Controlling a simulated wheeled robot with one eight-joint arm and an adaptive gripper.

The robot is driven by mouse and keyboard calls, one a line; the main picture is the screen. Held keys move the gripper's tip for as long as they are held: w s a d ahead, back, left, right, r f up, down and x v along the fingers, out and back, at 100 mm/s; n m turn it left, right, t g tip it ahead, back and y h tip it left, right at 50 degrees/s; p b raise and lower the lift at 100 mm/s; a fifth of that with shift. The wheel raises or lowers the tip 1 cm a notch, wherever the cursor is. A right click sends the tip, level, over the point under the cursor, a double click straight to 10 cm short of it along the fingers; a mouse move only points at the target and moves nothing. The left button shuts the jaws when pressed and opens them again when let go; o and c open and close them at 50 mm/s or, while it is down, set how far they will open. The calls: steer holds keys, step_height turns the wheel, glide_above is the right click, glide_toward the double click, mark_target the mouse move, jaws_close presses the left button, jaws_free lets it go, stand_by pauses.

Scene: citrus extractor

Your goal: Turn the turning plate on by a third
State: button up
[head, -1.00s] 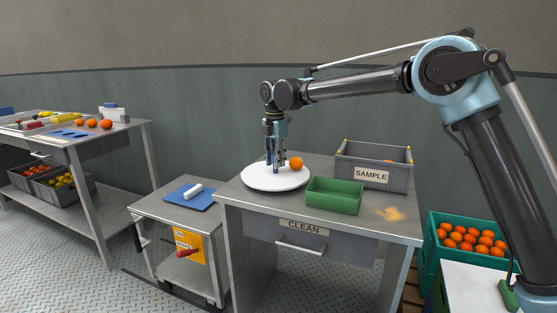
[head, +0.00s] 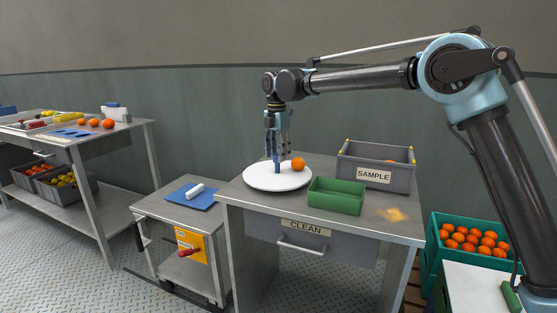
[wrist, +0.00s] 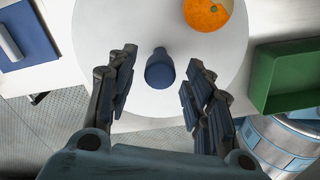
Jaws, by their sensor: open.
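The turning plate (head: 262,181) is a white round disc on the metal table. A short blue peg (head: 277,167) stands upright on it, and an orange (head: 298,164) sits to the right of the peg. My gripper (head: 279,153) is above the peg, fingers pointing down, open and empty. In the wrist view, the peg (wrist: 160,70) shows between my two spread fingers (wrist: 160,62), with clear room on both sides. The orange (wrist: 206,12) is at the top edge there, with a pale patch on it.
A green bin (head: 336,198) stands just right of the plate, and a grey SAMPLE crate (head: 373,174) behind it. A lower side table with a blue mat (head: 191,199) is on the left. A teal crate of oranges (head: 434,253) stands at right. The table's front edge is close.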

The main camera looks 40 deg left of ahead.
step_height(320, 180, up, 9)
stand_by(0.4)
steer(key=shift+w+r, duration=0.1)
